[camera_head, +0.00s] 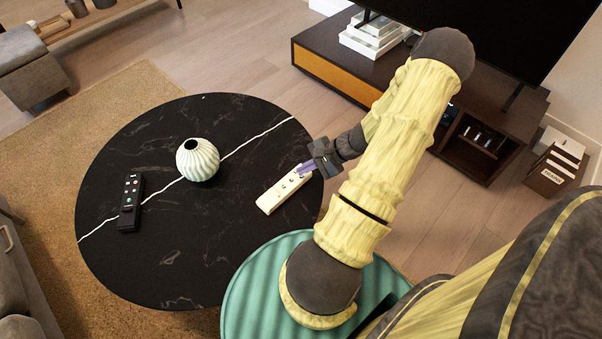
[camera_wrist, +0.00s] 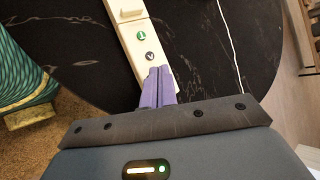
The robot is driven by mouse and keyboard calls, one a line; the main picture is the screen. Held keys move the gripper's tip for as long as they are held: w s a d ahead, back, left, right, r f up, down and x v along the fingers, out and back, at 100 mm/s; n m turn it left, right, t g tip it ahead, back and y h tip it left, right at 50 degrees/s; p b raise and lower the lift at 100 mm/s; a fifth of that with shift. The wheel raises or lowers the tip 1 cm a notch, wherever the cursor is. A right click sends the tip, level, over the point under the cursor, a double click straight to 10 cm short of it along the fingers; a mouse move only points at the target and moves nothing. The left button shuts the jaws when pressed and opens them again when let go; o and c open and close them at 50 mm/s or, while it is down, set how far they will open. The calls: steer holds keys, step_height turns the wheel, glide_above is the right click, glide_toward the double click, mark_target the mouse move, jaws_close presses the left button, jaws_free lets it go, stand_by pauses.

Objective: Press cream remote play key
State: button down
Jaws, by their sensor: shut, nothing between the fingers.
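The cream remote (camera_head: 284,189) lies on the black round table near its right edge. In the wrist view the cream remote (camera_wrist: 133,42) shows a raised cream block, a green round key and a grey round key below it. My gripper (camera_head: 304,169) is shut and empty, with its purple fingers at the remote's upper right end. In the wrist view my gripper (camera_wrist: 158,75) covers the near part of the remote, just below the grey key. I cannot tell whether the fingertips touch the remote. Any key under the fingers is hidden.
The black marble table (camera_head: 215,250) also holds a ribbed pale vase (camera_head: 198,160) and a black remote (camera_head: 130,203) to the left. A green ribbed round table (camera_head: 255,290) stands close in front. A TV cabinet (camera_head: 335,70) is behind.

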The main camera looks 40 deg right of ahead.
mark_target(305, 176)
steer(key=shift+r, duration=0.1)
steer(key=shift+r+p, duration=2.05)
steer(key=shift+r, duration=0.45)
steer(key=a+r+n+g+h, duration=0.4)
steer(key=a+r+n+h, duration=0.3)
steer(key=a+r+n, duration=1.4)
step_height(305, 176, up, 26)
steer(key=a+m+p, duration=0.2)
steer(key=m+p, duration=0.1)
steer(key=p, duration=2.4)
steer(key=shift+s+a+p, duration=0.15)
steer(key=shift+s+p, duration=0.15)
steer(key=shift+s, duration=0.1)
steer(key=shift+r, duration=0.1)
steer(key=shift+r, duration=0.15)
